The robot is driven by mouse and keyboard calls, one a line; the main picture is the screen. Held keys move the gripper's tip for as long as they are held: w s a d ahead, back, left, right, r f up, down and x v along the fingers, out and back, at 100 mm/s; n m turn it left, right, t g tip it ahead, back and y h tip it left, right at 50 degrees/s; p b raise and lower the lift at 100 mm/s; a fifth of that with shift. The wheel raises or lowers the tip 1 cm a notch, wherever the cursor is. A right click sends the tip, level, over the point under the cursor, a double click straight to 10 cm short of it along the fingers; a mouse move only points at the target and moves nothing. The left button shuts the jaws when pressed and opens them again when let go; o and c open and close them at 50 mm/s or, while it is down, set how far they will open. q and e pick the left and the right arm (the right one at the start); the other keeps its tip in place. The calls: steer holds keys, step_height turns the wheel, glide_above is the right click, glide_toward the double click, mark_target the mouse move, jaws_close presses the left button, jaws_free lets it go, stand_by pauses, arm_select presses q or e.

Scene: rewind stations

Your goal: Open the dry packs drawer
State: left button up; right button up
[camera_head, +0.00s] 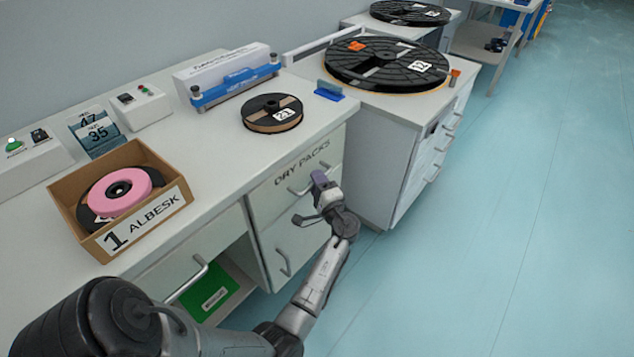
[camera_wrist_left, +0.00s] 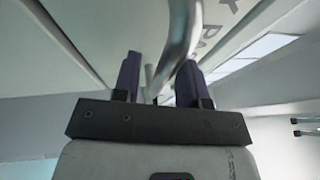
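The dry packs drawer (camera_head: 266,204) is a pale front labelled "DRY PACKS" under the right part of the worktop. It looks flush with the cabinet. Its metal bar handle (camera_head: 295,191) is partly hidden by my left gripper (camera_head: 319,180). In the left wrist view the handle (camera_wrist_left: 181,38) runs down between the two dark fingers of the left gripper (camera_wrist_left: 159,82). The fingers stand apart with the bar between them, closer to the right finger; I cannot tell whether it touches. My right gripper is not in view.
On the worktop are a cardboard box (camera_head: 160,220) with a pink reel (camera_head: 120,190), a reel marked 21 (camera_head: 272,112) and a blue-and-white device (camera_head: 235,85). A green item (camera_head: 208,296) lies in an open space below. A second cabinet (camera_head: 385,150) stands close on the right. The floor ahead is clear.

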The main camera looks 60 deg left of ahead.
arm_select(q)
jaws_close()
stand_by(0.4)
